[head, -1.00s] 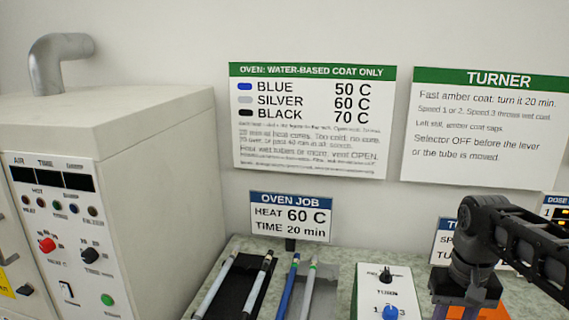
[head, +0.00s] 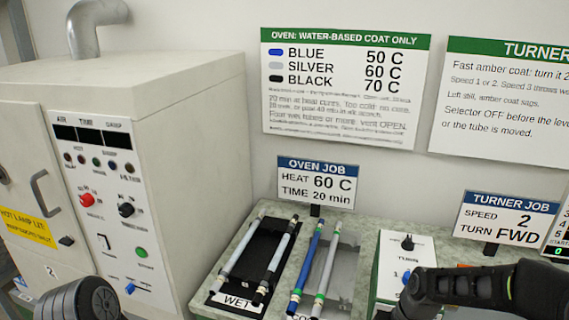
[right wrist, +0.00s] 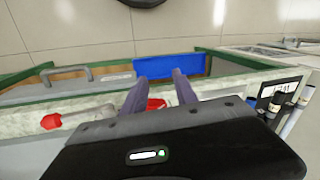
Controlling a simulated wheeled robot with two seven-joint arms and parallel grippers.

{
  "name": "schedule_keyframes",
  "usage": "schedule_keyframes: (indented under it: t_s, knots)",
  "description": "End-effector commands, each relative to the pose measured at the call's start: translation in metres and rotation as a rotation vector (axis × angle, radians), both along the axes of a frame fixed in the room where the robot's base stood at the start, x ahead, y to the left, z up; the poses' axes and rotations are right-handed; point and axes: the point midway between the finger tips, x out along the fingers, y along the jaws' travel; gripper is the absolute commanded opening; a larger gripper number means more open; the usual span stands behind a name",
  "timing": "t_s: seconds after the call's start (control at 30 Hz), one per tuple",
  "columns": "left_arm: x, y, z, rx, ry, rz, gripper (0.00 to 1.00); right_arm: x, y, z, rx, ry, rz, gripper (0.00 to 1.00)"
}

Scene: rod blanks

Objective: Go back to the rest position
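In the right wrist view my right gripper (right wrist: 160,78) has its two dark fingers parted, with nothing seen held between them. It points toward a green-edged bench with a blue panel (right wrist: 170,66) beyond the fingertips. In the head view my right arm crosses the lower right corner, and its fingers cannot be made out. A rounded dark part of my left arm shows at the lower left, and the left gripper itself is out of frame. Rods lie in two trays: two silver ones in the black WET tray (head: 243,290), a blue rod (head: 307,268) and a silver rod (head: 326,270) at the grey tray.
The white oven (head: 200,150) stands at left with its door handle and knobs facing out. A white control box (head: 392,262) stands right of the trays, near my right arm. The OVEN JOB card (head: 317,183) and TURNER JOB card (head: 507,220) stand behind. A red thing (right wrist: 50,121) lies on the bench.

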Motion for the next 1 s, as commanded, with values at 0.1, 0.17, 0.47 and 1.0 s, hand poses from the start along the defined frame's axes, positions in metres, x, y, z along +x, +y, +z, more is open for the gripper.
schedule_keyframes:
  t_s: [0.1, 0.17, 0.47, 1.0]
  knots:
    - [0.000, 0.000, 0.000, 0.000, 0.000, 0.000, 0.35, -0.033, 0.058, -0.081, 0.079, 0.017, 0.026, 0.35]
    - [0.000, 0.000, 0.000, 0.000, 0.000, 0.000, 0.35, -0.057, 0.085, -0.116, 0.111, 0.017, 0.026, 0.35]
    - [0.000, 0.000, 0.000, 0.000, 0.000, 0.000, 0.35, -0.179, 0.150, -0.206, 0.150, 0.017, -0.017, 0.35]
    - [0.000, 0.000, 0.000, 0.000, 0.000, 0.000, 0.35, -0.194, 0.154, -0.212, 0.141, 0.005, -0.027, 0.35]
